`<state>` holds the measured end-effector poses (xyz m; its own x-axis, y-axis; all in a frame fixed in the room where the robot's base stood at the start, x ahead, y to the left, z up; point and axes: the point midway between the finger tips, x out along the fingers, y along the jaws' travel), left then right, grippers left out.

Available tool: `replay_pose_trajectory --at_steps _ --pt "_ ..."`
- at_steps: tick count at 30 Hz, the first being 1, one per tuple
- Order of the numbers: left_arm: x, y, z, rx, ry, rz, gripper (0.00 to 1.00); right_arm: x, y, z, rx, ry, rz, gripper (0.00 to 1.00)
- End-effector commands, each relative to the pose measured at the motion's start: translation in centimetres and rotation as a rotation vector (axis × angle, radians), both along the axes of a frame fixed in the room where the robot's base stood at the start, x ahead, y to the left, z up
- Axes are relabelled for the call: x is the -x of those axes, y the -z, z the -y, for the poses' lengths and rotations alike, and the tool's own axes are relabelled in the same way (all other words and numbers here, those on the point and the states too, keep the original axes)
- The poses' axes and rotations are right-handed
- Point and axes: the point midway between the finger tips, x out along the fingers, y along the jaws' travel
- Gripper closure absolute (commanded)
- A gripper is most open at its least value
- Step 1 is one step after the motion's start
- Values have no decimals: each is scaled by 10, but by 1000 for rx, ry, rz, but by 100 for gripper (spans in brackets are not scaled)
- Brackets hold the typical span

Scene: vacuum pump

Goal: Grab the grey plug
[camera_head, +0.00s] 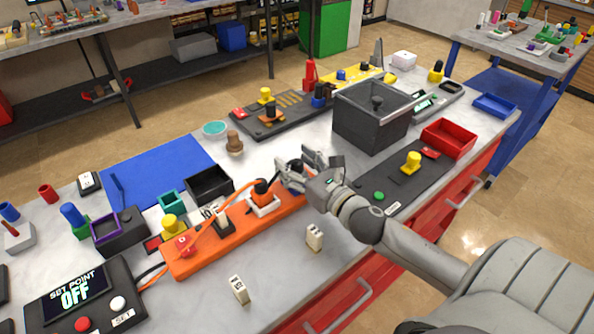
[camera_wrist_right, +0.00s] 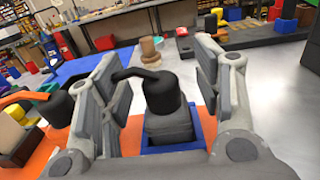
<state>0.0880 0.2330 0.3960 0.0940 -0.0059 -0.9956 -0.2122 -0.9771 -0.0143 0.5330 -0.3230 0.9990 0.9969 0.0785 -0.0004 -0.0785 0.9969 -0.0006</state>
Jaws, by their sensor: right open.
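The grey plug (camera_wrist_right: 168,122) has a dark grey body and a black top with a bent black cable. It sits upright in a blue socket (camera_wrist_right: 190,140) at the far end of the orange strip (camera_head: 190,258). My right gripper (camera_wrist_right: 158,85) is open, with one finger on each side of the plug. In the wrist view I see a gap between the plug and the right finger; contact on the left side I cannot tell. In the head view my right gripper (camera_head: 305,172) covers most of the plug and socket. My left gripper is not in view.
An orange-based plug with a black top (camera_head: 262,195) stands close by on the strip. A black bin (camera_head: 209,185) lies left, a large grey box (camera_head: 370,120) behind right.

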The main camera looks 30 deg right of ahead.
Motion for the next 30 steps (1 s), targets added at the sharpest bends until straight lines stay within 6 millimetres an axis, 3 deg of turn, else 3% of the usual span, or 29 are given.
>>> replay_pose_trajectory --at_steps 8,21,30 --pt "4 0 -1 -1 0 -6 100 -2 0 0 -1 0 0 41" --pt "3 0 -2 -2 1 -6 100 -2 0 0 -1 0 0 92" --pt "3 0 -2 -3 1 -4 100 -2 -2 0 0 -1 1 92"
